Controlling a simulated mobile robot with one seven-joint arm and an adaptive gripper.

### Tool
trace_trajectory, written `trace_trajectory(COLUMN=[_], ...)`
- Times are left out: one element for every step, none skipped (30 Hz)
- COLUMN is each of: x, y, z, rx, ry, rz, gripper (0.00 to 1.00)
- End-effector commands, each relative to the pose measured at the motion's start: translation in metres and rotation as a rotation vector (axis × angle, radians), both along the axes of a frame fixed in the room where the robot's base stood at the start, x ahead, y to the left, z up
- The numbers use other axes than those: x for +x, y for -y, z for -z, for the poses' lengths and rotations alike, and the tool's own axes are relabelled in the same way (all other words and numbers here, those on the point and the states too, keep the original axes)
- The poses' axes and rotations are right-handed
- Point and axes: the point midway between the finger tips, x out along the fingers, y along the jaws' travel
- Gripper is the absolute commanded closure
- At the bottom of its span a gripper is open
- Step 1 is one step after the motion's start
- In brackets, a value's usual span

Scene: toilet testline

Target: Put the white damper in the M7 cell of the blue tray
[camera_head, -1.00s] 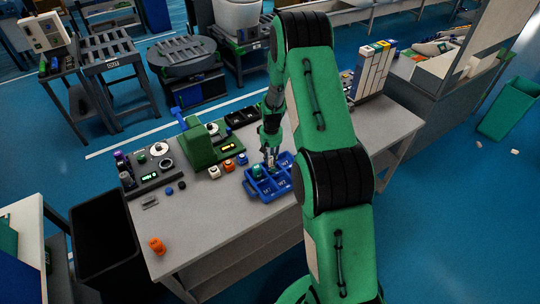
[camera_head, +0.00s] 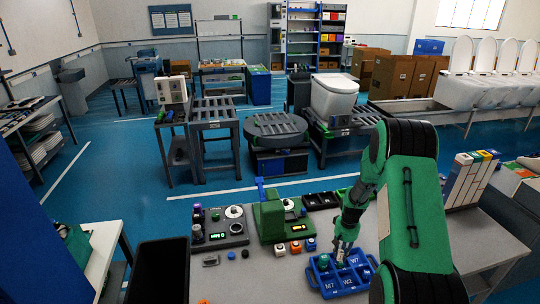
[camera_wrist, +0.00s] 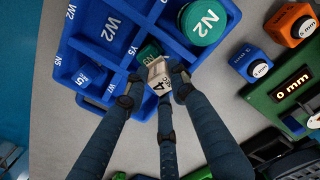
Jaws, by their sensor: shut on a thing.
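My gripper (camera_head: 342,255) points down over the tray. In the wrist view my gripper (camera_wrist: 157,88) is shut on a small white piece (camera_wrist: 157,72) with a dark mark, seemingly the white damper. A green cap marked N2 (camera_wrist: 204,22) sits in a tray cell. Another dark green piece (camera_wrist: 148,50) shows just beyond the held piece. The damper's lower end is hidden.
Orange (camera_head: 296,247), white (camera_head: 280,250) and blue (camera_head: 310,244) blocks stand left of the tray. A green device (camera_head: 269,222) and a dark panel (camera_head: 219,228) stand behind. A black bin (camera_head: 158,270) is at the lower left.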

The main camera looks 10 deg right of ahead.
Motion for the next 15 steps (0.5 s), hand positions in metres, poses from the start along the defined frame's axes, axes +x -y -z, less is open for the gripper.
trace_trajectory(x=[0.0, 0.0, 0.0, 0.001, 0.001, 0.001, 0.001, 0.002, 0.002, 0.003, 0.003, 0.004, 0.004, 0.005, 0.005], y=[0.0, 0.0, -0.001, -0.001, -0.002, -0.002, -0.003, -0.004, -0.006, -0.007, -0.009, -0.011, -0.013, -0.014, -0.017], z=[0.0, 0.0, -0.001, -0.001, -0.002, -0.003, -0.003, -0.004, -0.005, -0.006, -0.008, -0.01, -0.012, -0.014, -0.016], rx=[0.0, 0.0, 0.0, 0.0, 0.0, 0.0, 0.0, 0.0, 0.0, 0.0, 0.0, -0.001, -0.001, -0.001, 0.0], ry=[0.0, 0.0, 0.0, 0.001, 0.001, 0.001, 0.001, 0.001, 0.001, 0.002, 0.002, 0.003, 0.003, 0.003, 0.002], rz=[0.0, 0.0, 0.0, -0.001, -0.001, -0.001, -0.002, -0.002, -0.003, -0.004, -0.005, -0.006, -0.007, -0.008, -0.009], gripper=[1.0, 1.0, 1.0, 1.0, 1.0, 1.0, 1.0, 1.0, 1.0, 1.0, 1.0, 1.0, 1.0, 1.0, 1.0])
